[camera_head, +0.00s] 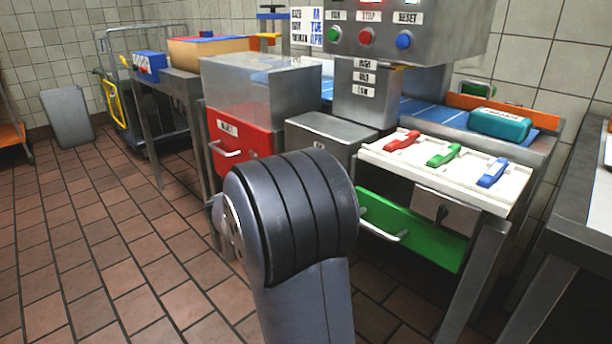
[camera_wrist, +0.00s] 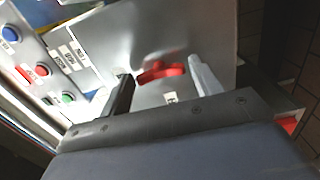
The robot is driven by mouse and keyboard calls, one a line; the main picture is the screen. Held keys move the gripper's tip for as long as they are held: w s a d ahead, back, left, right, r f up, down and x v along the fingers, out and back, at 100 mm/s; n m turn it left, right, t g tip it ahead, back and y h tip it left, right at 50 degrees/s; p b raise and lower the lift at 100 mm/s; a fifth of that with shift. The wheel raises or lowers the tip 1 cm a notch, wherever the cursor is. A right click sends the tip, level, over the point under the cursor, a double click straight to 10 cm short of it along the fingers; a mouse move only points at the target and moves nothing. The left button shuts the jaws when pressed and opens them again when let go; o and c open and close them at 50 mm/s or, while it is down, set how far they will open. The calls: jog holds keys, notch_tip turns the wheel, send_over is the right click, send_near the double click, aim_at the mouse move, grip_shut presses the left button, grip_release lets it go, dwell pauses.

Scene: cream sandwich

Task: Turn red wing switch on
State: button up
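The red wing switch (camera_wrist: 162,73) sits on a grey metal face in the wrist view, with its bar lying roughly crosswise in the picture. My gripper (camera_wrist: 160,69) is open, with a dark finger left of the switch and a light grey finger right of it. The switch shows between the fingertips, close to both; I cannot tell whether either touches it. A small white label (camera_wrist: 170,98) is below the switch. In the head view my arm hides the gripper, and I cannot see the switch there.
A control panel (camera_head: 409,28) with green, red and blue buttons overhangs the machine. A red drawer (camera_head: 240,137) and a partly open green drawer (camera_head: 425,232) are below. A white tray (camera_head: 468,177) holds red, green and blue handles.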

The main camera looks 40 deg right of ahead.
jog(key=o, duration=0.3)
jog(key=a+p, duration=0.2)
jog(key=a, duration=0.8)
jog(key=shift+s+a+p, duration=0.35)
jog(key=shift+s+a, duration=0.05)
jog(key=d+b, duration=0.2)
jog(key=d, duration=0.8)
jog(key=shift+w+d, duration=0.4)
jog(key=shift+w, duration=0.05)
